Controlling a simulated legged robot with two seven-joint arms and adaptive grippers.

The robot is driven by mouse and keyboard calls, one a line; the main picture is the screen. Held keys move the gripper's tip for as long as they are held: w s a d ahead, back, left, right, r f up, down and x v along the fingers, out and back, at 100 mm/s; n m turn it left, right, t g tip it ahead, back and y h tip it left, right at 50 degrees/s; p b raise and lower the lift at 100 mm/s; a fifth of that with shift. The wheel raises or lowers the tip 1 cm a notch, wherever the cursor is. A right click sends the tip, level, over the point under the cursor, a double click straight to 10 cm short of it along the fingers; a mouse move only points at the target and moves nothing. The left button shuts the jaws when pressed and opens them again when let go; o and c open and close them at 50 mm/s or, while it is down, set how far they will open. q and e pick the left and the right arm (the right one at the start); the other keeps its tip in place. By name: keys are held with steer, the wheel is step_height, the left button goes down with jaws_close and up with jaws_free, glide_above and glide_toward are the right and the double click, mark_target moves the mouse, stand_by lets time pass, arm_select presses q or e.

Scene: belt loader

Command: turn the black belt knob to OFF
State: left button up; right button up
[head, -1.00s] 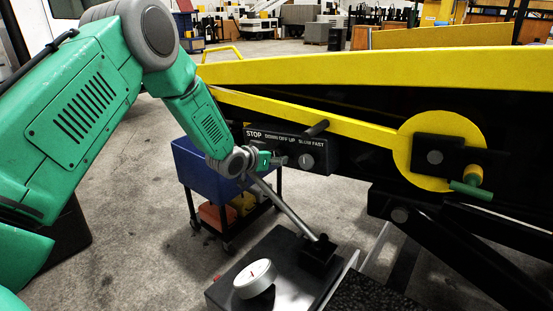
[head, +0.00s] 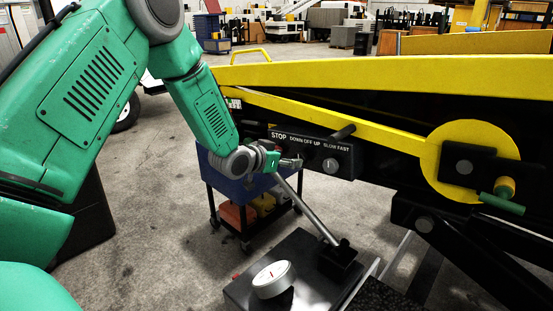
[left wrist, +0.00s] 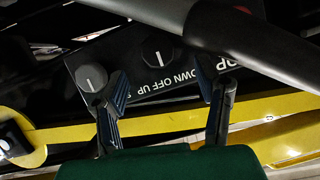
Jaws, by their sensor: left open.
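The black control panel (head: 312,150) is on the side of the yellow-and-black loader and carries STOP, DOWN OFF UP and SLOW FAST labels. In the left wrist view the panel is upside down. A round black knob (left wrist: 160,52) with a white pointer line sits by the DOWN OFF UP label; I cannot tell its exact setting. A greyer knob (left wrist: 91,77) is left of it, by SLOW FAST, and also shows in the head view (head: 331,163). My left gripper (head: 296,163) is open in front of the panel, its fingers (left wrist: 161,76) spread either side of the black knob's line, apparently empty.
A slanted metal bar (head: 306,209) rises from a black base below the gripper and crosses close by in the left wrist view (left wrist: 265,45). A black handle (head: 341,131) sticks out above the panel. A blue cart (head: 232,187) stands behind my gripper.

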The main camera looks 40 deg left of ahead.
arm_select(q)
steer(key=v, duration=0.5)
steer(key=shift+s+a+r, duration=0.1)
steer(key=shift+s+a, duration=0.05)
steer(key=shift+s, duration=0.15)
